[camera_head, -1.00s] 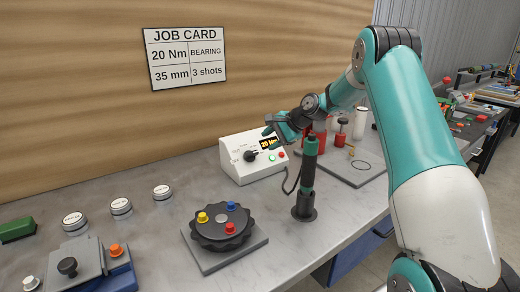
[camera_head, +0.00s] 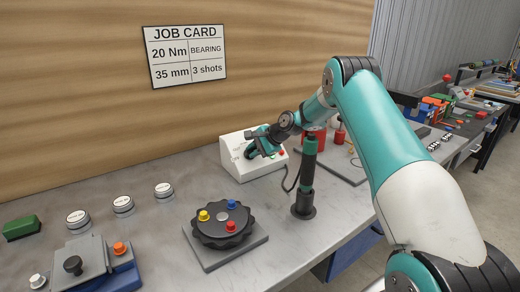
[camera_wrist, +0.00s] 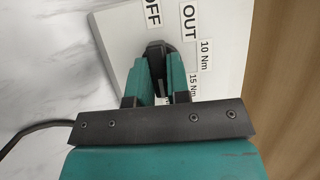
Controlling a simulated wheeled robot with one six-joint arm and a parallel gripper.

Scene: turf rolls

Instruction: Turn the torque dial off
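The torque dial is a black knob on a white control box (camera_head: 232,157) at the back of the bench. It also shows in the wrist view as the dark dial (camera_wrist: 159,49), with the labels OFF, OUT, 10 Nm and 15 Nm around it. My gripper (camera_head: 262,146) is at the front of the box and covers the dial and most of the display in the head view. In the wrist view my gripper (camera_wrist: 157,68) has its two fingers apart, one each side of the knob. Whether they touch it is hard to tell.
A black and teal screwdriver (camera_head: 308,165) stands upright in a holder just in front of the box. A black turret with coloured knobs (camera_head: 222,226) is nearer. Red containers stand behind my arm. A job card (camera_head: 185,56) hangs on the wall.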

